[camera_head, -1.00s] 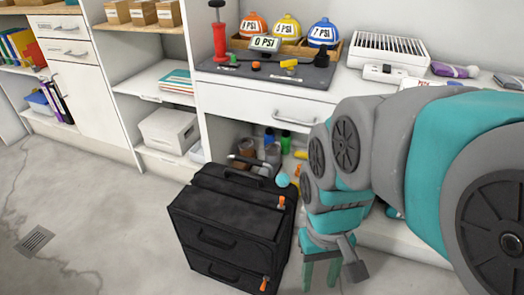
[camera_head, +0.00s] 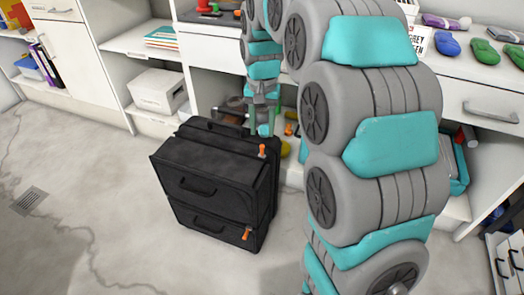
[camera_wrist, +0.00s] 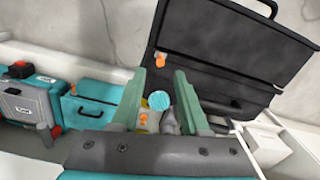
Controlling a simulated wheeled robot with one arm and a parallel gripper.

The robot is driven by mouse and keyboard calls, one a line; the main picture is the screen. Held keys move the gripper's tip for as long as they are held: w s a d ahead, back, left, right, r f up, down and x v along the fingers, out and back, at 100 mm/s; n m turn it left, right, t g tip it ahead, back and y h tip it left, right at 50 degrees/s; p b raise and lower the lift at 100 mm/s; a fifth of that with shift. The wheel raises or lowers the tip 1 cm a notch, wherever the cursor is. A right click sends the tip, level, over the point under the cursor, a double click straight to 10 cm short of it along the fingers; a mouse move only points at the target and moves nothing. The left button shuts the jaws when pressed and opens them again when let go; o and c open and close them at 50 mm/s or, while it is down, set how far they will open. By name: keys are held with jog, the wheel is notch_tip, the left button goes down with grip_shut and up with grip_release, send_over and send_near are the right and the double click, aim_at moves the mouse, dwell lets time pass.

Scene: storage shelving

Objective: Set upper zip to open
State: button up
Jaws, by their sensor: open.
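A black two-section case (camera_head: 215,180) stands upright on the floor. It has dark handles and two orange zip pulls on its right edge. The upper pull (camera_head: 262,151) is near the top right corner, the lower pull (camera_head: 247,233) near the bottom. My gripper (camera_head: 262,126) points down with its fingers apart, just above and behind the upper pull in the head view. In the wrist view, the two green fingers (camera_wrist: 167,76) are open and empty. An orange pull (camera_wrist: 158,60) on the case (camera_wrist: 225,50) lies close to the left fingertip; I cannot tell whether they touch.
A teal round thing (camera_wrist: 160,101) shows between the fingers in the wrist view. Teal toolboxes (camera_wrist: 92,104) stand at its left. The white shelving (camera_head: 150,45) is behind the case. The floor (camera_head: 90,200) left of the case is clear.

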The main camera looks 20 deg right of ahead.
aim_at(262, 155)
jog(key=shift+w+f, duration=0.15)
jog(key=shift+f, duration=3.75)
jog(key=shift+c, duration=0.2)
grip_shut()
